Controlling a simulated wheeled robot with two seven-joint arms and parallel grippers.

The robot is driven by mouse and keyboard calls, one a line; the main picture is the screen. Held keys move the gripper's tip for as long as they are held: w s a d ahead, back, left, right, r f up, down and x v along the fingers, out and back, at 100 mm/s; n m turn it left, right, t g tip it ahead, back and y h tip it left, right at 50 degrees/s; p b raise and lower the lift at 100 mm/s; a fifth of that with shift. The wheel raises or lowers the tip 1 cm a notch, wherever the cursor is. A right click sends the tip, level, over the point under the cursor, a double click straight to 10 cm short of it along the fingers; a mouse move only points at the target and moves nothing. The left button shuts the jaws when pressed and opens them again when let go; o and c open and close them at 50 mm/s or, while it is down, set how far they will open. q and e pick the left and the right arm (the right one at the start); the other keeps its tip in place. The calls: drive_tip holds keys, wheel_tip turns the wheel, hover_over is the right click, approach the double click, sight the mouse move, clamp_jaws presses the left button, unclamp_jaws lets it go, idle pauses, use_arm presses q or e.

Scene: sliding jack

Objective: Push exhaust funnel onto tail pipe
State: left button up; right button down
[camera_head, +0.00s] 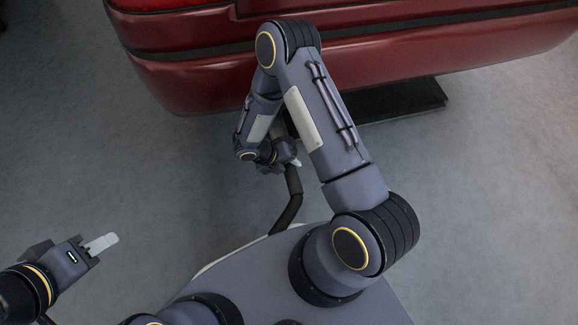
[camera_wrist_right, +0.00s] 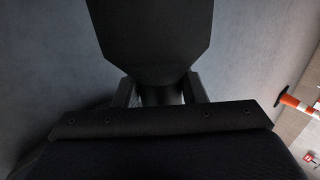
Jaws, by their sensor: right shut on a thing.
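The exhaust funnel, a wide flat black mouth (camera_wrist_right: 155,40), fills the top middle of the right wrist view. Its narrow dark neck sits between the two fingers of my right gripper (camera_wrist_right: 162,94), which is shut on it. In the head view my right gripper (camera_head: 290,162) is low behind the car's rear, partly covered by my right arm. A dark hose (camera_head: 290,200) curves down from it towards my base. The tail pipe cannot be made out in either view. My left gripper (camera_head: 102,243) is at the lower left, away from the car; its finger gap does not show.
The red car's rear bumper (camera_head: 200,80) spans the top of the head view, close to my right arm. A dark flat plate (camera_head: 400,100) lies beneath it at the right. Grey floor is clear at left and right. An orange-and-white cone (camera_wrist_right: 292,102) stands off at the right of the wrist view.

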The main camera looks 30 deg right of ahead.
drive_tip(key=shift+w+d, duration=0.2)
drive_tip(key=shift+w, duration=0.5)
drive_tip(key=c, duration=0.8)
unclamp_jaws()
drive_tip(key=shift+r, duration=0.1)
drive_tip(key=p+v, duration=0.3)
drive_tip(key=v, duration=0.4)
drive_tip(key=shift+a+r, duration=0.2)
drive_tip(key=shift+r, duration=0.05)
drive_tip(key=shift+w+a, duration=0.1)
